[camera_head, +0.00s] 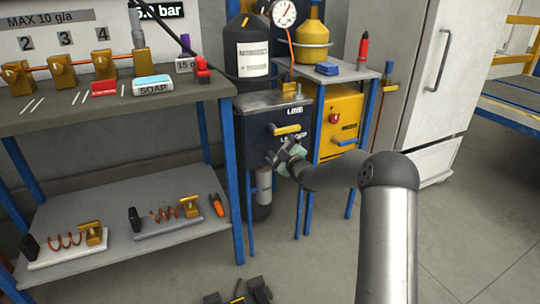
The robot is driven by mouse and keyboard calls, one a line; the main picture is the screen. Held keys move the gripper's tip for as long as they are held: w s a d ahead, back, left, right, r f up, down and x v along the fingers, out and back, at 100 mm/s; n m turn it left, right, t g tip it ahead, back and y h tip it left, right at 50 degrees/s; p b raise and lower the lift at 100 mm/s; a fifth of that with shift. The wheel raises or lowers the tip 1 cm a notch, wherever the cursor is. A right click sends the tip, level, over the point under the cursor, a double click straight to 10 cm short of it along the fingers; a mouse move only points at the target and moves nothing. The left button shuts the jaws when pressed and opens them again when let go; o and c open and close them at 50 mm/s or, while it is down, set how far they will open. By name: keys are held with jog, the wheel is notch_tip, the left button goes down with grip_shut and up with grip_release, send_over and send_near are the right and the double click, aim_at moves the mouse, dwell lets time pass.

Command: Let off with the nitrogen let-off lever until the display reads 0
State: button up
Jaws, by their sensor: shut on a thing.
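The dark valve box (262,112) stands below a black cylinder (246,65) with a white label. A yellow lever (287,130) sits under the word LINE on its front. The LET-OFF label (297,138) is just below, partly covered. My gripper (279,155) is at the box front under that label, shut on the let-off lever, which is mostly hidden by the jaws. The display (165,11) at the top edge reads about 5 bar; its digits are partly cut off and blocked.
A yellow box (340,112) with a red button stands right of the valve box. The workbench (110,115) with brass valves and a soap block is at left. A round gauge (284,13) is above. A white cabinet (400,60) stands at right; floor in front is mostly clear.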

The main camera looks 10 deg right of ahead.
dwell(0.3)
jog(key=o, duration=1.1)
jog(key=shift+c, duration=0.2)
jog(key=shift+s, duration=0.1)
jog(key=p+v, duration=0.3)
jog(key=v, duration=1.4)
jog(key=shift+s+p, duration=0.15)
jog(key=shift+p, duration=0.2)
